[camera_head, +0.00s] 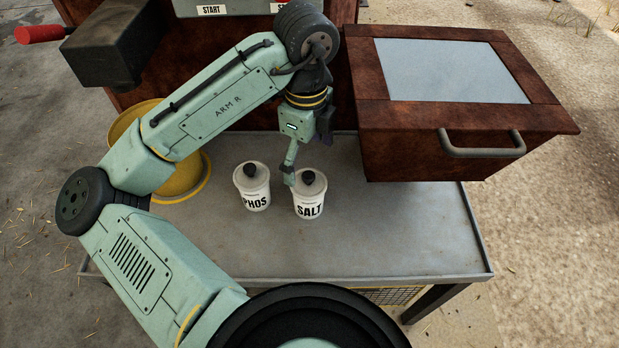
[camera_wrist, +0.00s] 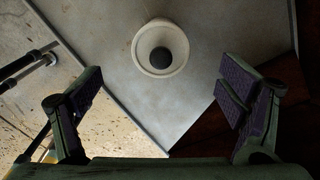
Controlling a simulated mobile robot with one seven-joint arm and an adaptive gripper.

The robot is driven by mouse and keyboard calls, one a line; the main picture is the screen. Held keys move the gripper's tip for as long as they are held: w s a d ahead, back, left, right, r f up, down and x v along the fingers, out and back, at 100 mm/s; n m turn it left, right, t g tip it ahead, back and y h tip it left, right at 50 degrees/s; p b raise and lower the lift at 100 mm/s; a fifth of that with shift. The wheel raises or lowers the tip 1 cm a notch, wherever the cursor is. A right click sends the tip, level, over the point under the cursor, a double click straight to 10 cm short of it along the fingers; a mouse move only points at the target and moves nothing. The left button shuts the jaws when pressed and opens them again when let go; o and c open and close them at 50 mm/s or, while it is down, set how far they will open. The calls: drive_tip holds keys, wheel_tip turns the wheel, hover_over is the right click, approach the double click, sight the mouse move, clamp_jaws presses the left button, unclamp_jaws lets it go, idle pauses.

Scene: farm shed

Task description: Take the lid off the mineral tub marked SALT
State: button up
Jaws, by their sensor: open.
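The white mineral tub marked SALT (camera_head: 309,208) stands upright on the grey metal table. Its pale lid (camera_head: 311,189) with a round dark knob is on it. My gripper (camera_head: 297,172) is close to the lid, with one finger overlapping its left edge in the head view; contact cannot be told there. In the wrist view my gripper (camera_wrist: 160,92) has its fingers wide apart and holds nothing. A lidded tub (camera_wrist: 146,60) with a dark knob (camera_wrist: 162,58) shows there, beyond the fingertips and roughly centred between them. Its label is hidden in that view.
A similar tub marked PHOS (camera_head: 257,200) stands just left of the SALT tub. A brown box with a metal handle (camera_head: 480,151) overhangs the right back. The table's front (camera_head: 380,245) is clear.

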sight(308, 175)
drive_tip(key=shift+d+f, duration=0.15)
drive_tip(key=shift+f, duration=2.85)
drive_tip(key=shift+c, duration=0.5)
drive_tip(key=c, duration=0.8)
